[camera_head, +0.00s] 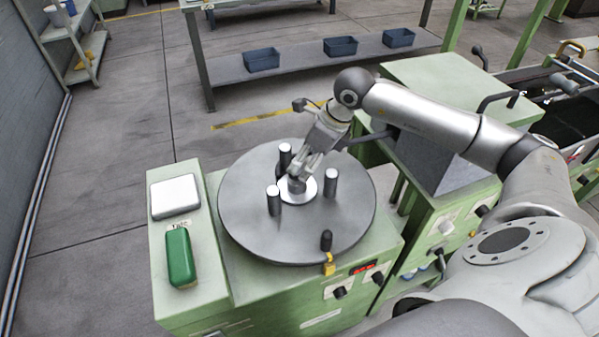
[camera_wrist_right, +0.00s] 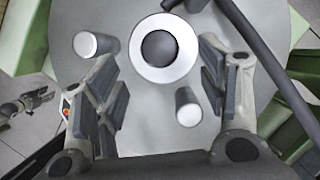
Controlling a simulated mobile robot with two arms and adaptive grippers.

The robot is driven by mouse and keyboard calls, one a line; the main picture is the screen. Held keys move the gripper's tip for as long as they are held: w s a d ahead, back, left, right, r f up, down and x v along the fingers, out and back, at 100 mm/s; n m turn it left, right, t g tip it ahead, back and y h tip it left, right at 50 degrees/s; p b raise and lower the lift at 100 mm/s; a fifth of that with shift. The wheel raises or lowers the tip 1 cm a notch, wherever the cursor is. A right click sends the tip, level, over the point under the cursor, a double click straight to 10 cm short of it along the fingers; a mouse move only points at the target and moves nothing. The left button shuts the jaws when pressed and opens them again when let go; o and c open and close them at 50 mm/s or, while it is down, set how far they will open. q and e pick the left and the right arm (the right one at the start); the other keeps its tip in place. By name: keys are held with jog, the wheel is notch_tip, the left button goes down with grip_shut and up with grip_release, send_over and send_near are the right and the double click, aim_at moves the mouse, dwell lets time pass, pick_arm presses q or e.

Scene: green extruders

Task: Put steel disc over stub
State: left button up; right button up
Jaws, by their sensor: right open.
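The steel disc (camera_head: 309,190), a bright ring, lies flat on the round grey turntable (camera_head: 245,222). In the right wrist view the disc (camera_wrist_right: 183,62) surrounds a dark round stub (camera_wrist_right: 159,48) at its centre. My right gripper (camera_head: 296,181) is above the disc and stub and partly hides them in the head view. In the right wrist view its two fingers (camera_wrist_right: 165,88) are spread wide apart, with nothing held between them. My left gripper is not in view.
Upright dark posts with bright tops, one on the left (camera_head: 273,201) and one on the right (camera_head: 331,182), stand around the disc. A black knob (camera_head: 326,241) is at the turntable's front edge. A green case (camera_head: 180,257) and a white box (camera_head: 175,196) lie left.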

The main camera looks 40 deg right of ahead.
jog(key=v, duration=0.5)
jog(key=shift+r+b, duration=0.1)
jog(key=shift+b, duration=0.25)
